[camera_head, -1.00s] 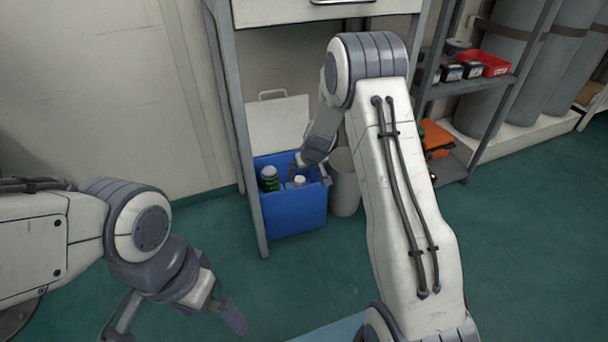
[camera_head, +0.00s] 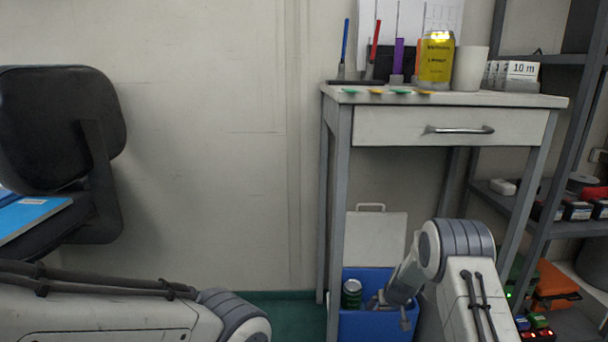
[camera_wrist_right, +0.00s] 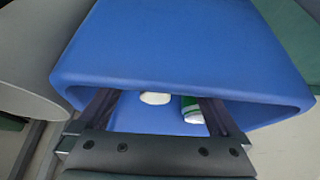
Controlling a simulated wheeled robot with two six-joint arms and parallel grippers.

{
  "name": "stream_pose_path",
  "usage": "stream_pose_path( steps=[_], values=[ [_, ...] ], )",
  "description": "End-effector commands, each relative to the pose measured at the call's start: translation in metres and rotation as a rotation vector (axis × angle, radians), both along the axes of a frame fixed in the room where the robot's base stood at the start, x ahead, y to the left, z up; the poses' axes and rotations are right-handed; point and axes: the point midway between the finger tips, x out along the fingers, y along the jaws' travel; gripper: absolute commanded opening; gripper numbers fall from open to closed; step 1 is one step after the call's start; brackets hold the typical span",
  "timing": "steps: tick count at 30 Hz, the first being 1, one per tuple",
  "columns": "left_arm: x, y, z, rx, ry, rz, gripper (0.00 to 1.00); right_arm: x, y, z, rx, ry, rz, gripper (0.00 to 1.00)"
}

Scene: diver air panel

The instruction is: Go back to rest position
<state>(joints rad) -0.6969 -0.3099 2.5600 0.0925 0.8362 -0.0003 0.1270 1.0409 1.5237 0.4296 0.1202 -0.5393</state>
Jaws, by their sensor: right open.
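My right gripper (camera_head: 388,303) is at the open blue cooler box (camera_head: 375,328) under the desk. In the right wrist view its two dark fingers (camera_wrist_right: 158,112) are apart, reaching over the rim of the cooler (camera_wrist_right: 175,58). Inside, a white round-topped item (camera_wrist_right: 155,98) shows between the fingers. A green and white can (camera_wrist_right: 190,107) is close beside the right-hand finger; I cannot tell if they touch. A green can (camera_head: 351,292) stands at the left of the cooler in the head view. Of my left arm only the links show at the lower left; its gripper is out of view.
The desk (camera_head: 380,120) stands above the cooler, with a yellow can (camera_head: 436,62) and white cup (camera_head: 470,68) on top. The cooler's white lid (camera_head: 376,238) stands open behind. A shelf rack (camera_head: 530,225) is at right, a black chair (camera_head: 60,130) at left.

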Motion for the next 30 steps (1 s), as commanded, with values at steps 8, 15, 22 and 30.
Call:
stream_pose_path(
  steps=[8,15,22,30],
  values=[
    [0.000,0.000,-0.012,0.001,0.001,0.000,1.00,0.005,0.000,-0.018,0.001,0.001,0.000,1.00],
    [0.000,0.000,-0.010,0.000,0.000,0.000,1.00,0.004,0.000,-0.018,0.001,0.005,0.000,1.00],
    [0.000,0.000,-0.012,0.000,0.000,0.000,1.00,0.004,0.000,-0.020,0.001,0.005,0.000,1.00],
    [0.000,0.000,0.006,0.000,0.000,0.000,1.00,-0.002,0.000,0.007,0.001,0.004,0.000,1.00]
  ],
)
